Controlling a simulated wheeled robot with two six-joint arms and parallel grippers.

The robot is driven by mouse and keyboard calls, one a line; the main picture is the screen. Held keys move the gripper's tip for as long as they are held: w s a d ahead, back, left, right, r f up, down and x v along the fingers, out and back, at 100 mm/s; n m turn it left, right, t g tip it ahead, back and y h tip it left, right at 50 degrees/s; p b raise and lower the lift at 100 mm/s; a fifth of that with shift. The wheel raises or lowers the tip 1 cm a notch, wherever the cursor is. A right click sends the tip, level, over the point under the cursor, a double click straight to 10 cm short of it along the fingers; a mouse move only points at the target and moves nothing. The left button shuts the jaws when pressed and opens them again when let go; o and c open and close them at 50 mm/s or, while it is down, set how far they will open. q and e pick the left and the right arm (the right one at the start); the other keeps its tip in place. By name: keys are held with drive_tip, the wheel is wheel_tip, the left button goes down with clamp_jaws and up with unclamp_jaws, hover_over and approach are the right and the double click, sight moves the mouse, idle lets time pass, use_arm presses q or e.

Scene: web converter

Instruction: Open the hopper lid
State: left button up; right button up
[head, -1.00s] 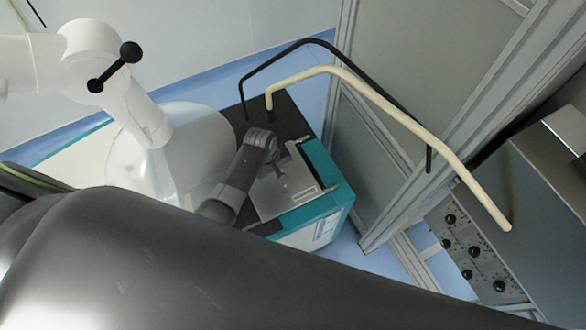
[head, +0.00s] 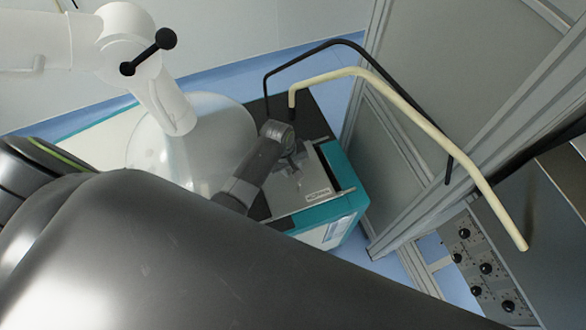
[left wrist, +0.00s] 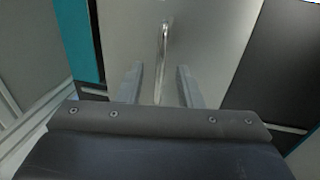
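The hopper lid (head: 315,181) is a grey metal plate on top of a teal and black cabinet (head: 328,208). It lies flat and looks closed. In the left wrist view the lid (left wrist: 205,50) fills the upper middle, with a slim upright metal handle (left wrist: 165,50) on it. My left gripper (left wrist: 159,85) is open, its two fingers on either side of the handle with gaps visible. In the head view my left gripper (head: 294,164) is small, low over the lid, and its fingertips are hard to make out. My right gripper is not in view.
Black (head: 335,43) and cream (head: 410,110) bent rails arch above the cabinet. A grey framed panel (head: 440,100) stands at right, beside a knobbed control box (head: 485,268). A translucent rounded vessel (head: 225,125) and a white jointed arm (head: 125,55) are at left.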

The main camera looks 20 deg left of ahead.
use_arm(q)
drive_tip(key=shift+s+a+r, duration=0.1)
drive_tip(key=shift+s+r, duration=0.05)
drive_tip(key=shift+r, duration=0.75)
drive_tip(key=shift+s+a+r, duration=0.1)
drive_tip(key=shift+a+r, duration=0.05)
drive_tip(key=shift+r, duration=0.75)
drive_tip(key=shift+s+a+r, duration=0.1)
drive_tip(key=shift+s+r, duration=0.05)
drive_tip(key=shift+r, duration=0.75)
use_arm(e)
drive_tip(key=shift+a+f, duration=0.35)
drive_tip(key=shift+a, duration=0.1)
